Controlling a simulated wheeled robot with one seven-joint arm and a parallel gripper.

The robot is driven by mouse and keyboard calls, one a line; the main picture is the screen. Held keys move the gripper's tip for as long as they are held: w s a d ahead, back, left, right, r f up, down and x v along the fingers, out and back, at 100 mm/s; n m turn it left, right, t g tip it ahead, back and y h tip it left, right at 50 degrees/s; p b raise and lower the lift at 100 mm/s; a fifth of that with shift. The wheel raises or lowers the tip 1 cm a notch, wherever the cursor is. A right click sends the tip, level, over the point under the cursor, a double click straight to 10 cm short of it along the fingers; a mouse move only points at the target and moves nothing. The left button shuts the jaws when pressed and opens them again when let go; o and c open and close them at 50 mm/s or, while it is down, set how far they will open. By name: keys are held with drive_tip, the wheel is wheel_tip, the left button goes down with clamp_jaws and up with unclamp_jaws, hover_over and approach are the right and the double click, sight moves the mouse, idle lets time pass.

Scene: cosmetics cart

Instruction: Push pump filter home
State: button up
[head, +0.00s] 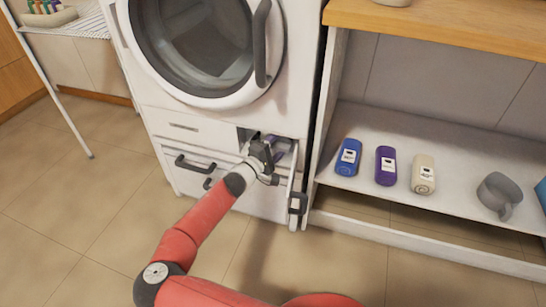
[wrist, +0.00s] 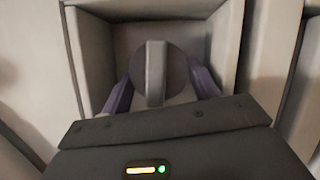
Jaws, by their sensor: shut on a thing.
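The pump filter (wrist: 176,68) is a dark grey disc with a lighter upright grip bar across its middle. It sits inside a square, light-walled recess (wrist: 206,16) in the wrist view. My gripper (wrist: 160,90) reaches into this recess, with a purple finger on each side of the filter, and is shut on it. The lower part of the filter is hidden behind the gripper body. In the head view my gripper (head: 270,152) is at the opening low on the right of the white washing machine (head: 215,120). The filter itself cannot be made out there.
An open white flap (head: 293,180) stands out beside the opening's right edge. A drawer with a dark handle (head: 194,163) is to the left. Floor in front is clear.

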drive_tip(key=shift+w, duration=0.15)
drive_tip(key=o, duration=1)
drive_tip(key=shift+o, duration=1)
drive_tip(key=shift+d+f, duration=0.1)
